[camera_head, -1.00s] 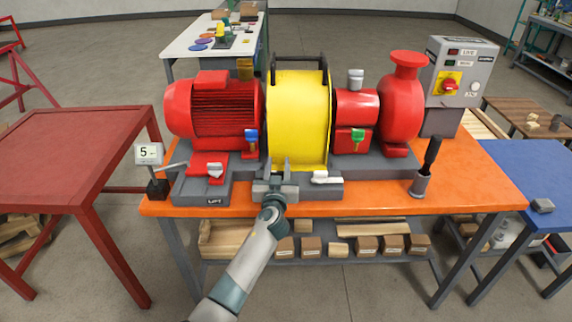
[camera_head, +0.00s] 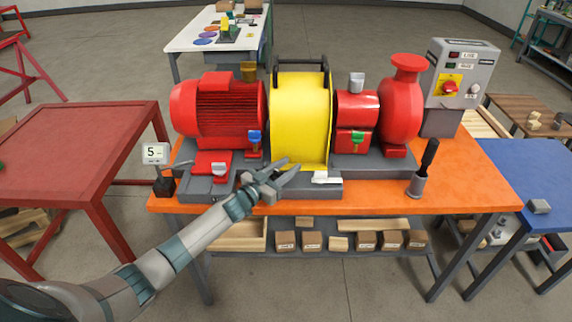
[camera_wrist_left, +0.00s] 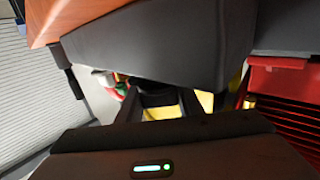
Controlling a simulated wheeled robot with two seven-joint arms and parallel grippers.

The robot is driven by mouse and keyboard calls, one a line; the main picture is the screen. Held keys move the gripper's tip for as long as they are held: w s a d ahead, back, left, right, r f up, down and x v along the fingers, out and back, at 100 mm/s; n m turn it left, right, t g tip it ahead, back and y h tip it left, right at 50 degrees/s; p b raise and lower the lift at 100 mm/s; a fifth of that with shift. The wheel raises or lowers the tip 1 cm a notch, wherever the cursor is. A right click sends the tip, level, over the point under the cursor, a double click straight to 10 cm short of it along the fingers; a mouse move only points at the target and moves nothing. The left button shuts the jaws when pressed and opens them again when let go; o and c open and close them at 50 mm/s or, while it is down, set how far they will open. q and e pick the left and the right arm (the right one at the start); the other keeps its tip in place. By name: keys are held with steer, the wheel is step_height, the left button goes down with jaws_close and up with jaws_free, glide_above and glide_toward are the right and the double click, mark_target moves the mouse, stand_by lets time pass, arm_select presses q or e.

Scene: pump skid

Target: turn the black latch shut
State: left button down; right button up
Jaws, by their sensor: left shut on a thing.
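My left gripper (camera_head: 283,174) is at the front foot of the yellow guard (camera_head: 301,118), its fingers slanting up to the right. In the left wrist view a dark rounded piece, which I take for the black latch (camera_wrist_left: 156,96), sits between the fingers. The gripper is shut on it. In the head view the gripper hides the latch, so its exact angle cannot be told. My right gripper is not in view.
A red motor (camera_head: 217,108) stands left of the guard and a red pump (camera_head: 400,105) right of it. A white lever (camera_head: 326,177) is close right of the gripper. A holder cup (camera_head: 417,187) stands further right on the orange bench (camera_head: 470,190).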

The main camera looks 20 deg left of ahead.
arm_select(q)
steer(key=shift+s+d+f+m+g+h, duration=0.15)
steer(key=shift+m+g+h, duration=0.2)
steer(key=shift+h, duration=0.25)
steer(key=c, duration=1.2)
jaws_free()
steer(key=shift+b+v, duration=2.1)
steer(key=shift+v, duration=6.55)
steer(key=shift+c, duration=0.5)
